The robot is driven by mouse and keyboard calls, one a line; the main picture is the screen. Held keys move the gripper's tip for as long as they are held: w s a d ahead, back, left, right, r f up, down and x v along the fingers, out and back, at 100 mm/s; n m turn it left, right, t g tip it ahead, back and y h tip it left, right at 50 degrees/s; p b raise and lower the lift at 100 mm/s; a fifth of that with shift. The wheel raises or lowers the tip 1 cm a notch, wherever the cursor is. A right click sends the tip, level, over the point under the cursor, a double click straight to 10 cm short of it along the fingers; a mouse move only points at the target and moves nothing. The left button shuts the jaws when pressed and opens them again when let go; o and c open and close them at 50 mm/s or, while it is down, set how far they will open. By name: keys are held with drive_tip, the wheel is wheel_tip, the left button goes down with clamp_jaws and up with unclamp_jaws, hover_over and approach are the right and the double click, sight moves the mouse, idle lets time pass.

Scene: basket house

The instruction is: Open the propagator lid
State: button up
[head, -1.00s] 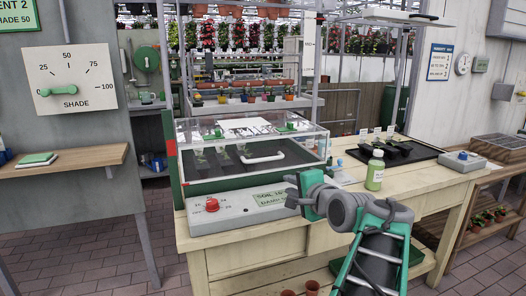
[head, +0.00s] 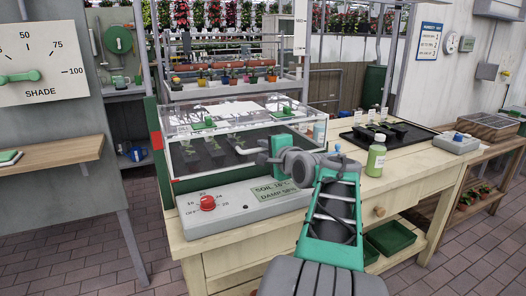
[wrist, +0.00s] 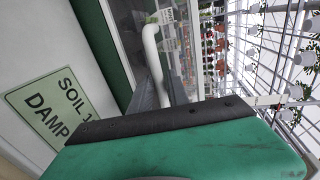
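The propagator is a clear box with a green base on the bench, with small seedlings inside. Its clear lid (head: 215,125) appears down, with green vents on top. A white bar handle (head: 250,149) is on the front of the lid; it also shows in the wrist view (wrist: 154,62). My gripper (head: 274,152) is at the handle's right end in the head view and overlaps it. I cannot tell whether they touch. In the wrist view, a green gripper part with a dark edge fills the bottom, and the handle's lower end disappears behind it. The finger gap is hidden.
A grey control box with a red knob (head: 208,203) and a soil label (head: 275,189) sits in front of the propagator. A green bottle (head: 376,160) and a black tray (head: 362,133) stand to the right on the bench. The shade dial (head: 38,60) is at left.

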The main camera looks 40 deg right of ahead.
drive_tip(key=shift+w, duration=0.2)
drive_tip(key=shift+c, duration=0.5)
clamp_jaws()
idle(0.8)
